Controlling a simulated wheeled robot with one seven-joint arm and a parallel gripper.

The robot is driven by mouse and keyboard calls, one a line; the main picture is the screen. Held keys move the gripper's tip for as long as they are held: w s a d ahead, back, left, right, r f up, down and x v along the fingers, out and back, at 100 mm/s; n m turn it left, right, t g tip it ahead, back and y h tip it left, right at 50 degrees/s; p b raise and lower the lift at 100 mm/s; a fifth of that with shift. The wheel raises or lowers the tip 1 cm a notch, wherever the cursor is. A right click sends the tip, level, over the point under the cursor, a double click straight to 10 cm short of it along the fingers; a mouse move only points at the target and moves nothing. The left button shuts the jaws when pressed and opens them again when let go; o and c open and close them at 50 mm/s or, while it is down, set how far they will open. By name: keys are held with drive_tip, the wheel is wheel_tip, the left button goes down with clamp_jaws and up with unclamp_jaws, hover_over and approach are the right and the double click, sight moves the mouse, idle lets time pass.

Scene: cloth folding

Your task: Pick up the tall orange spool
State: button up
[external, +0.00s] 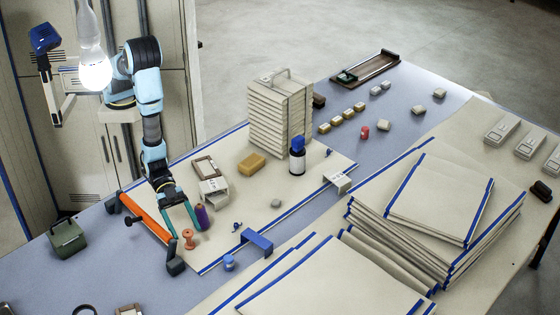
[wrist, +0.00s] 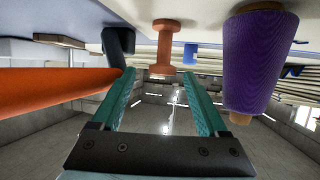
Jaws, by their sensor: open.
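The orange spool (external: 188,239) is a small salmon-orange spool with flared ends, standing on the cream cloth near its left corner. In the wrist view the orange spool (wrist: 164,50) shows just beyond and between my fingertips. My gripper (external: 183,231) has its two teal fingers apart and pointing down toward the spool. In the wrist view my gripper (wrist: 158,72) is open, with nothing held. I cannot tell whether either finger touches the spool.
A purple spool (external: 202,217) stands close to my right finger. A long orange tube (external: 146,218) lies to the left. A dark grey block (external: 175,262) and a blue bracket (external: 258,240) are nearby. A white box (external: 214,191) sits behind.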

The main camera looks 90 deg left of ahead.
sight(190, 238)
drive_tip(key=shift+f+p+x, duration=0.15)
drive_tip(key=shift+p+x, duration=0.3)
drive_tip(key=shift+x, duration=0.9)
drive_tip(key=shift+f+p+x, duration=0.15)
drive_tip(key=shift+p+x, duration=0.3)
drive_tip(key=shift+x, duration=0.85)
drive_tip(key=shift+a, duration=0.15)
drive_tip(key=shift+c, duration=0.4)
clamp_jaws()
